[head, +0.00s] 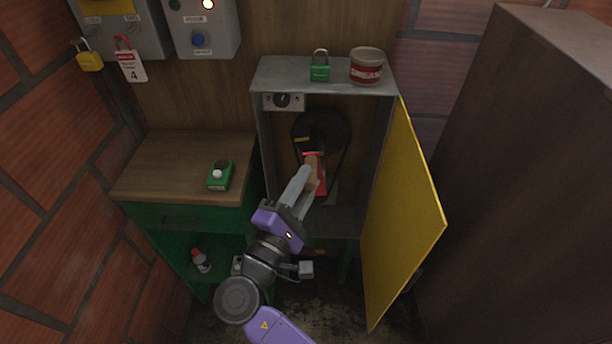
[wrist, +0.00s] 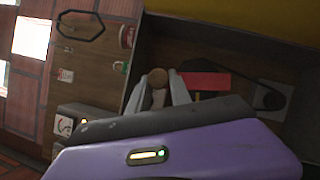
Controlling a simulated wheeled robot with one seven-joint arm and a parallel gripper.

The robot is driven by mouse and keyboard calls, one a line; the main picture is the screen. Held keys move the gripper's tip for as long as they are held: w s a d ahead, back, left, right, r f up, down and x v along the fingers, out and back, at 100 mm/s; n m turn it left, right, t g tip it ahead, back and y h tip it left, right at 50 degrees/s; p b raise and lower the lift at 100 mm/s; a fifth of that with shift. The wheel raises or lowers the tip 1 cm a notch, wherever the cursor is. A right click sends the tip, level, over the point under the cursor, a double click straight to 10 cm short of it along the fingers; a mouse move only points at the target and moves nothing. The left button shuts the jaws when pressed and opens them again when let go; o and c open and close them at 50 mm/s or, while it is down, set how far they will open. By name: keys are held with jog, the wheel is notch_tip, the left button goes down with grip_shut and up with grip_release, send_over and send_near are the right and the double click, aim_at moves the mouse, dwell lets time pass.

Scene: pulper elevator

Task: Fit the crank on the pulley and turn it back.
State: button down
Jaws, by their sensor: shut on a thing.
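The crank has a red arm (head: 321,183) and a round brown wooden handle (head: 311,165). My gripper (head: 306,178) is shut on that handle, in front of the open cabinet. The wrist view shows the handle (wrist: 158,77) between the two grey fingers (wrist: 160,94), with the red arm (wrist: 205,81) reaching to the right. The black pulley (head: 336,126) with its belt is inside the cabinet, behind and above the crank; it also shows in the wrist view (wrist: 268,98). The crank partly covers the pulley's lower part. I cannot tell whether the crank touches the pulley.
The yellow cabinet door (head: 402,220) stands open on the right. A green padlock (head: 320,68) and a grease tin (head: 366,68) stand on the cabinet top (head: 285,76). A wooden bench (head: 165,165) at the left bears a green box (head: 220,177). A dark brown block (head: 530,180) fills the right.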

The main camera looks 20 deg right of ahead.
jog(key=shift+s+a+p, duration=0.2)
jog(key=shift+s, duration=0.45)
jog(key=shift+s+a+p, duration=0.15)
jog(key=shift+s+a, duration=0.1)
jog(key=shift+s, duration=0.4)
jog(key=shift+s+a+p, duration=0.2)
jog(key=shift+s, duration=0.45)
